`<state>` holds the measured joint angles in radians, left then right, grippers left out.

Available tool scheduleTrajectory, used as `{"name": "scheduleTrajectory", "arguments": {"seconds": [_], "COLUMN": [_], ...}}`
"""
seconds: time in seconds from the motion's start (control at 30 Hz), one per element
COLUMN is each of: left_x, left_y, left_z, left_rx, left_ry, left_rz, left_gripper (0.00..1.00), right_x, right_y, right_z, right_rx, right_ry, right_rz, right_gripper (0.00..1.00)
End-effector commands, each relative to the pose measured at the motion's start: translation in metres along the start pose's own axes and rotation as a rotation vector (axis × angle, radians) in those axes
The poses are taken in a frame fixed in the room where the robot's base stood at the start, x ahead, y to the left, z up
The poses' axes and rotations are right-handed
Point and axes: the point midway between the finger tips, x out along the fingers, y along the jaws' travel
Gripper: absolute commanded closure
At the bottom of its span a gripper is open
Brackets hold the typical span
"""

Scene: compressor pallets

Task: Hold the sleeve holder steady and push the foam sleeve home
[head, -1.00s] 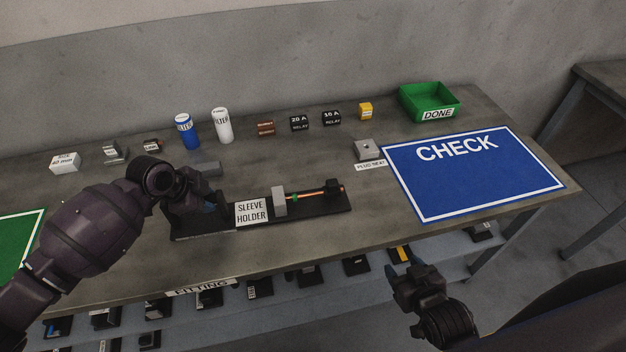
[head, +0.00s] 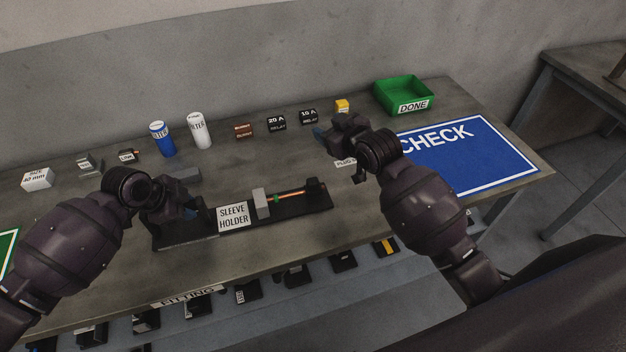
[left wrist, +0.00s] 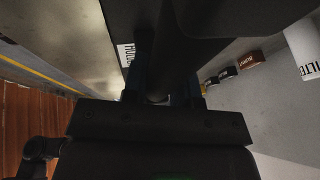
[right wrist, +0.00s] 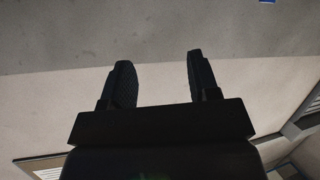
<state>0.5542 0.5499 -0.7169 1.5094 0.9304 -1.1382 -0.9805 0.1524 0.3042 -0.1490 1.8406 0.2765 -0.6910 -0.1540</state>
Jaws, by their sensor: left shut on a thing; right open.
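The sleeve holder is a long black base (head: 290,216) on the bench, with a white SLEEVE HOLDER label (head: 233,216), an upright grey block (head: 261,203) and a copper-coloured rod (head: 292,195) with a green band. A dark piece (head: 315,187) sits at the rod's right end; I cannot tell whether it is the foam sleeve. My left gripper (head: 187,213) is shut on the holder's left end, and dark holder material fills its jaws in the left wrist view (left wrist: 168,85). My right gripper (head: 322,132) is open above the bench, beyond and right of the rod; its fingers (right wrist: 158,80) are empty.
Blue (head: 162,139) and white (head: 199,130) filters, relays (head: 277,123) and other small parts line the bench's back. The blue CHECK mat (head: 490,150) and green DONE bin (head: 403,95) are right. A lower shelf with parts runs under the front edge.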

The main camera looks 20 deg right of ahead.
Motion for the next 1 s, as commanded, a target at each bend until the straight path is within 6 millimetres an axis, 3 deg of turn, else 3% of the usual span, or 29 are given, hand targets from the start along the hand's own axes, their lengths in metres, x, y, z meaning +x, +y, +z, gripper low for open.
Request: {"name": "scheduleTrajectory", "arguments": {"seconds": [0.2, 0.4, 0.53, 0.8, 1.0], "left_x": [0.005, 0.005, 0.005, 0.005, 0.006], "left_y": [0.006, 0.006, 0.006, 0.006, 0.007], "left_z": [0.002, 0.002, 0.002, 0.002, 0.002], "left_rx": [-0.004, -0.004, -0.004, -0.004, -0.004], "left_ry": [-0.003, -0.003, -0.003, -0.003, -0.004], "left_rz": [0.013, 0.013, 0.014, 0.014, 0.015], "left_gripper": [1.0, 1.0, 1.0, 1.0, 1.0], "right_x": [0.028, 0.034, 0.027, -0.007, -0.028], "right_y": [0.007, 0.005, 0.0, -0.018, -0.024], "right_z": [-0.039, -0.049, -0.04, 0.005, 0.017], "right_rx": [-0.134, -0.284, -0.379, -0.556, -0.678], "right_ry": [-0.135, -0.295, -0.401, -0.572, -0.601], "right_rz": [-0.127, -0.304, -0.45, -0.817, -0.997], "right_gripper": [0.45, 0.45, 0.45, 0.45, 0.45]}}
